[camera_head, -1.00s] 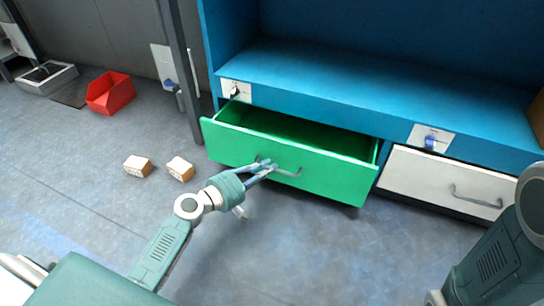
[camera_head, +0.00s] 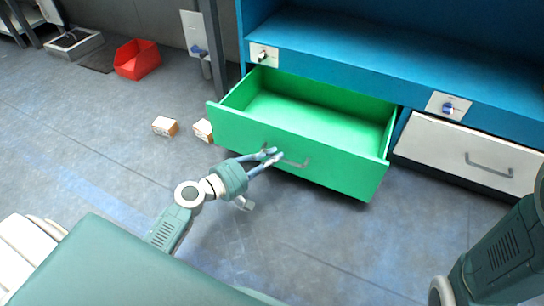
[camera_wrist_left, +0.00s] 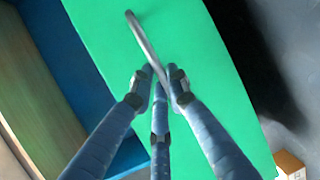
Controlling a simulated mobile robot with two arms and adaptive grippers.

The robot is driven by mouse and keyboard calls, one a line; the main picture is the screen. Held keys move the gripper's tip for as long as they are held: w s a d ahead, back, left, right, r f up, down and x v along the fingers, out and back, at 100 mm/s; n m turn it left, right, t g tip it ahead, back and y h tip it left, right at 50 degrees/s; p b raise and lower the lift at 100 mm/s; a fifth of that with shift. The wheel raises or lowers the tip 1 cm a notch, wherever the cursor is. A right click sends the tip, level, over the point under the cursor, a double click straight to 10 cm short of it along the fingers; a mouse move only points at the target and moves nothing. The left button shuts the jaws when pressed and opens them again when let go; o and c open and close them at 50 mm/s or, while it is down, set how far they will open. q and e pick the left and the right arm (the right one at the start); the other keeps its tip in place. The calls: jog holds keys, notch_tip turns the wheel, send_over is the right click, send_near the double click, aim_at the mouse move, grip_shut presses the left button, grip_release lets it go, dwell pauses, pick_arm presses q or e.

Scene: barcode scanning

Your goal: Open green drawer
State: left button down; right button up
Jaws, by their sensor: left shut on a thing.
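The green drawer (camera_head: 300,142) is pulled well out of the blue cabinet in the head view, and its empty green inside shows. Its grey bar handle (camera_head: 297,163) is on the front face. My left gripper (camera_head: 272,154) is shut on the left part of this handle. In the left wrist view the fingers of my left gripper (camera_wrist_left: 161,84) close around one end of the handle (camera_wrist_left: 143,38), against the green front (camera_wrist_left: 205,70). My right arm shows at the right edge of the head view, but its gripper is out of view.
A white drawer (camera_head: 470,155) is shut, right of the green one. Two small boxes (camera_head: 165,126) lie on the floor left of the green drawer. A red bin (camera_head: 137,60) stands farther back. The floor in front of the drawers is clear.

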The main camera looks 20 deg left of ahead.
pick_arm(q)
jog(key=c, duration=1.7)
grip_release()
jog(key=shift+o, duration=0.2)
jog(key=v, duration=1.2)
jog(key=shift+r, duration=0.1)
